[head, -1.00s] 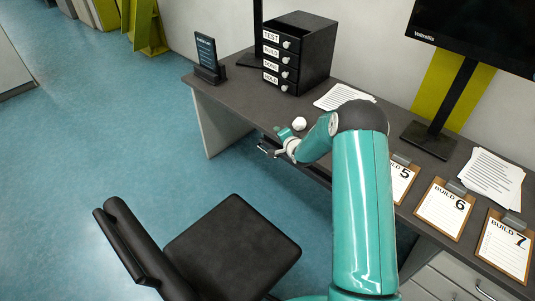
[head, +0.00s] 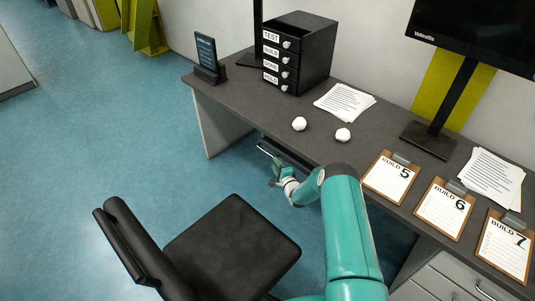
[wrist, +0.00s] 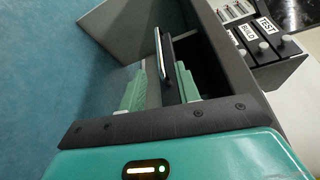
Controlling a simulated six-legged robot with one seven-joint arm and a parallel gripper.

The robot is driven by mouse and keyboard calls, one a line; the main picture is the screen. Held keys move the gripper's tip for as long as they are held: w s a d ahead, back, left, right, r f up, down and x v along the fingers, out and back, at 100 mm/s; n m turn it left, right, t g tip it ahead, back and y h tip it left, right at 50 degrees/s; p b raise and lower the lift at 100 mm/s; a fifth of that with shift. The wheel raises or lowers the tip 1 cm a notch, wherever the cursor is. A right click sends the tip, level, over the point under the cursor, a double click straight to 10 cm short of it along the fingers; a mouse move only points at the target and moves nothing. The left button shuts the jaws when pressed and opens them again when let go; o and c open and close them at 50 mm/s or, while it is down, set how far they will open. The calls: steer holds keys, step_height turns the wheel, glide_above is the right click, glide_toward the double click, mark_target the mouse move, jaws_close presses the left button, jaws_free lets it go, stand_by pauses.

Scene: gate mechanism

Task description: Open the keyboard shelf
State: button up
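The keyboard shelf (head: 288,153) is a dark, thin shelf under the front edge of the grey desk, with a pale metal bar handle (head: 267,151) on its front. In the head view my gripper (head: 277,169) is just in front of and below the handle. In the wrist view my gripper (wrist: 160,72) is open, with its two green fingers apart. The handle (wrist: 158,45) appears between and beyond the fingertips, along the dark shelf front (wrist: 170,73). I see no clear contact between fingers and handle. My arm hides part of the shelf's right side.
A black chair (head: 232,245) stands close in front of the desk (head: 250,105). Blue floor left of the chair is clear.

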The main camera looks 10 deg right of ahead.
mark_target(268, 153)
steer(key=shift+x, duration=4.8)
steer(key=shift+c, duration=0.2)
steer(key=shift+r, duration=0.1)
jaws_close()
